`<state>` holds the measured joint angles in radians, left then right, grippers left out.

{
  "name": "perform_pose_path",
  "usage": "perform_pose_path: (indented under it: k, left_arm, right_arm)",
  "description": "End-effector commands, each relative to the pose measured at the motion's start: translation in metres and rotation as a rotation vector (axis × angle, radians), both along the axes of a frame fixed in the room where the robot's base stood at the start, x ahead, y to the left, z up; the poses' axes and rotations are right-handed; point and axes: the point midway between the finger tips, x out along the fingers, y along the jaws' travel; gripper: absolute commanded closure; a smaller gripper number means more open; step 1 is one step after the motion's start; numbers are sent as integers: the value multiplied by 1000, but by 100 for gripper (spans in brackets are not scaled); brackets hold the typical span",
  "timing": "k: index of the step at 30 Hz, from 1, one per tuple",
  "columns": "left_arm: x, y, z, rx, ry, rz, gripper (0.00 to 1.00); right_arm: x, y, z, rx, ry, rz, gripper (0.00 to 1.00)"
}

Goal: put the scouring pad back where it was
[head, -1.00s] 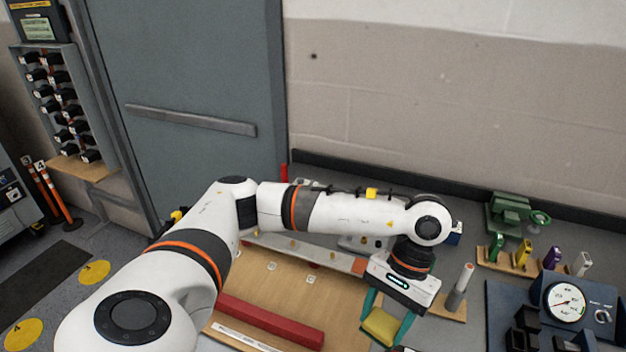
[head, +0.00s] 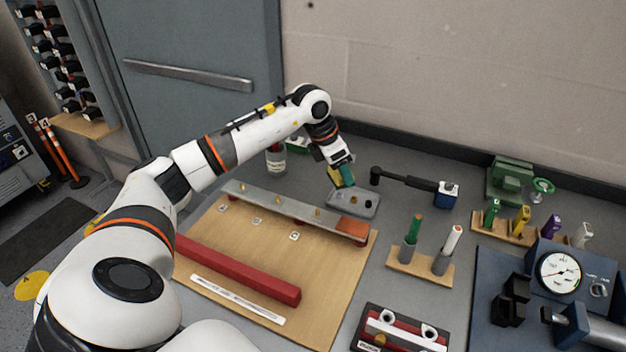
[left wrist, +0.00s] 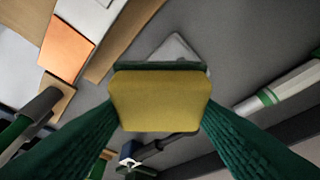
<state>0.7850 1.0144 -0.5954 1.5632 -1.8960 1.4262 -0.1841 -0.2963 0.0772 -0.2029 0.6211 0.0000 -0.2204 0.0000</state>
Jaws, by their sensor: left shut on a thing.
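The scouring pad (head: 335,177) is a yellow sponge with a dark green layer. In the left wrist view the pad (left wrist: 160,100) fills the space between the two green fingers. My left gripper (head: 345,174) is shut on it and holds it tilted above the left end of a small grey metal tray (head: 366,204) on the bench. The tray's corner shows beyond the pad in the left wrist view (left wrist: 180,48). The gripper hides part of the pad, and I cannot tell if the pad touches the tray. My right gripper is not in view.
A bottle (head: 276,160) stands left of the gripper. A black-armed device with a blue block (head: 447,194) lies right of the tray. A wooden board with a metal bar (head: 290,208) and a red bar (head: 240,271) lies in front. A wooden holder with markers (head: 420,264) stands at right.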

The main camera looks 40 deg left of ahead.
Motion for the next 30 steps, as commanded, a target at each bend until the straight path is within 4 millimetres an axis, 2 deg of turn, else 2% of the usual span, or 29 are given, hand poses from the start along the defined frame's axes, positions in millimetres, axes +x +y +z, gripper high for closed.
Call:
perform_pose_path:
  k: [1, 6, 12, 16, 24, 30]
  left_arm:
    - [4, 14, -2, 1, 0, 109, 67]
    - [13, 58, 1, -1, -2, 458, 67]
    - [16, 94, 4, -2, -2, 727, 67]
    - [16, 103, 0, -2, 2, 795, 67]
    - [15, 104, -46, -2, 3, 804, 67]
    - [16, 104, -63, -3, 2, 803, 67]
  right_arm:
    - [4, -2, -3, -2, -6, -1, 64]
    - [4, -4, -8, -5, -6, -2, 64]
    - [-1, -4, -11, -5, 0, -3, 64]
    - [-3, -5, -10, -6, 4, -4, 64]
    - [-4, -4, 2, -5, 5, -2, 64]
    - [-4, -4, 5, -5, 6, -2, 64]
